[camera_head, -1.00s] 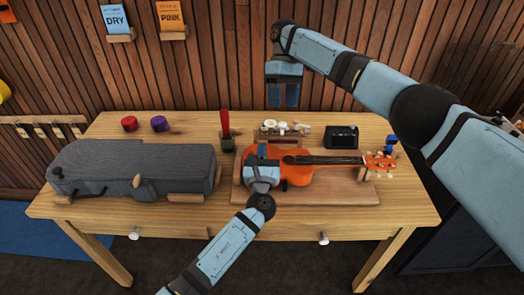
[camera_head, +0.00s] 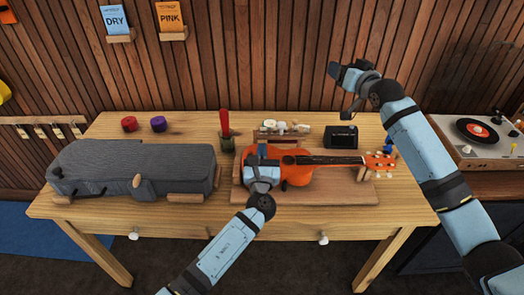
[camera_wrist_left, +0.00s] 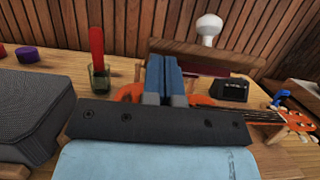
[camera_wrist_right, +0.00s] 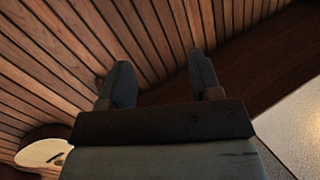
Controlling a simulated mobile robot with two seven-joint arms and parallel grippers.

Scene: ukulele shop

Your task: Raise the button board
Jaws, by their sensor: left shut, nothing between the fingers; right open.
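A small wooden board with white knobs on it (camera_head: 283,128), which looks like the button board, lies at the back of the bench behind the orange ukulele (camera_head: 298,170). The left wrist view shows a wooden board (camera_wrist_left: 205,54) with one white knob (camera_wrist_left: 209,30) standing up. My left gripper (camera_head: 262,150) is shut and empty over the ukulele body, in front of the board. It hides part of the body. My right gripper (camera_head: 340,76) is open and empty, raised near the slatted wall, right of and above the board. Its fingers (camera_wrist_right: 160,85) face the wall.
A grey case (camera_head: 135,165) fills the bench's left side. A red-handled tool in a cup (camera_head: 226,140) and a black box (camera_head: 341,136) flank the board. Red (camera_head: 129,123) and purple (camera_head: 159,123) pots sit at back left. A record player (camera_head: 480,135) stands right.

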